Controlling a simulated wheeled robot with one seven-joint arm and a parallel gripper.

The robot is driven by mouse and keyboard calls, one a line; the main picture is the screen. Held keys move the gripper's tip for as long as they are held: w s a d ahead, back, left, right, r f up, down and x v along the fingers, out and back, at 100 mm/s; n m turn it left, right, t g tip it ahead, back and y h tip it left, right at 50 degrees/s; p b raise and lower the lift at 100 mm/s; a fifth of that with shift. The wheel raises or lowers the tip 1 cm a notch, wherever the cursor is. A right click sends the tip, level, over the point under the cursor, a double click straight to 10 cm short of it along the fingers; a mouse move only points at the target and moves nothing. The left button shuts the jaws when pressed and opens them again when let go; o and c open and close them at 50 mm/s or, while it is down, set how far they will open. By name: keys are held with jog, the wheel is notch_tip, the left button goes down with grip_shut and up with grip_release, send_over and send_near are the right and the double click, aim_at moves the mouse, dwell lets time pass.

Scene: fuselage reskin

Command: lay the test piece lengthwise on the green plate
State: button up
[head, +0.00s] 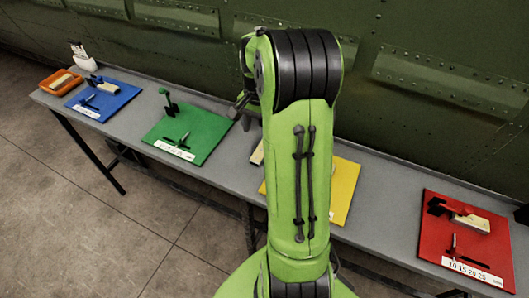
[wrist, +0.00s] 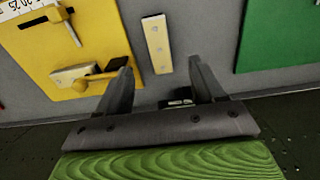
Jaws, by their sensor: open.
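The test piece, a pale beige strip with several small dots (wrist: 156,42), lies on the grey bench between the yellow and green plates. In the head view only a bit of it (head: 257,154) shows beside my arm. My gripper (wrist: 161,66) is open and empty. In the wrist view the strip's near end shows between the fingertips; the height gap cannot be told. The green plate (head: 213,137) lies left of my arm in the head view, with a dark green upright clamp, a small tool and a white label. Its bare part shows right in the wrist view (wrist: 280,40).
The yellow plate (head: 345,188) bears a clamped beige block (wrist: 75,75). A red plate (head: 432,230) is at right, a blue plate (head: 120,87) and orange tray (head: 49,83) at left. The green fuselage wall (head: 180,40) rises behind the bench (head: 385,180). A small black item (wrist: 180,97) shows between the fingers.

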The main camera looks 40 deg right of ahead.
aim_at(261, 151)
notch_tip(261, 151, down, 9)
jog(key=shift+s+d+f+b, duration=0.1)
jog(key=shift+f+b, duration=0.05)
jog(key=shift+b, duration=1.1)
